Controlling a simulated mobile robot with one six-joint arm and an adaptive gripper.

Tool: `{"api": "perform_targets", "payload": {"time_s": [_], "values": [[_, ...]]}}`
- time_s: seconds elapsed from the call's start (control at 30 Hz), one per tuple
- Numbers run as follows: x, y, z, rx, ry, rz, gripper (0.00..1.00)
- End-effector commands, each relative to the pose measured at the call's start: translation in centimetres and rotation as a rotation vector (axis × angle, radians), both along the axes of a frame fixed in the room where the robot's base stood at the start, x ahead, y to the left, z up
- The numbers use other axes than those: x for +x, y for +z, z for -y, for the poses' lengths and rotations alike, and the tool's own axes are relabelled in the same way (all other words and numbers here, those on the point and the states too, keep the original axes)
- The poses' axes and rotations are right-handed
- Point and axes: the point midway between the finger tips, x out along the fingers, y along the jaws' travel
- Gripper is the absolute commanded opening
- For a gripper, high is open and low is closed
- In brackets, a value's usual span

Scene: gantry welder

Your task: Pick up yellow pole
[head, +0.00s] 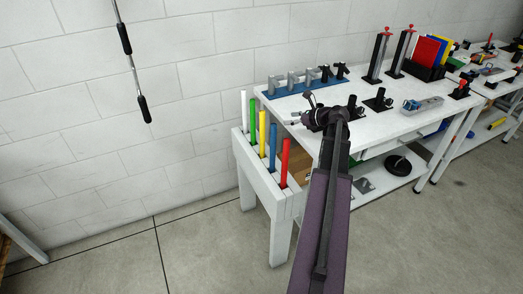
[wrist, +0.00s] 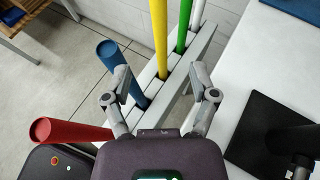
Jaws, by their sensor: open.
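The yellow pole (head: 262,134) stands upright in a white rack (head: 278,215) with slots, at the left end of the workbench. In the head view it is between the green and blue poles. In the wrist view the yellow pole (wrist: 159,32) rises at the upper middle, beyond my fingertips. My gripper (wrist: 162,88) is open and empty, its two fingers spread, with the yellow pole's lower part showing between and beyond them. In the head view my gripper (head: 310,110) is small and partly hidden by my arm, above the bench's left edge.
Blue (wrist: 112,55), red (wrist: 70,130), green (wrist: 184,22) and white (head: 243,108) poles stand close by in the same rack. The white workbench (head: 400,122) holds black stands, a blue holder (head: 300,82) and coloured folders (head: 430,50). A cable with black grips hangs at the wall.

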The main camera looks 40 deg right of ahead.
Motion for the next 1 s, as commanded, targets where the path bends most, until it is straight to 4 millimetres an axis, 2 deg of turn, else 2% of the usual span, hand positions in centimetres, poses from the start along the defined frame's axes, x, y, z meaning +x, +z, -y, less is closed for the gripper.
{"api": "perform_targets", "payload": {"time_s": [0.27,0.73,1.0], "values": [[0.8,-0.5,-0.3,-0.001,0.004,-0.001,0.75],[6.4,-3.0,-2.4,-0.002,0.005,-0.001,0.75],[7.6,-3.4,-2.9,-0.002,0.004,0.0,0.75]]}}
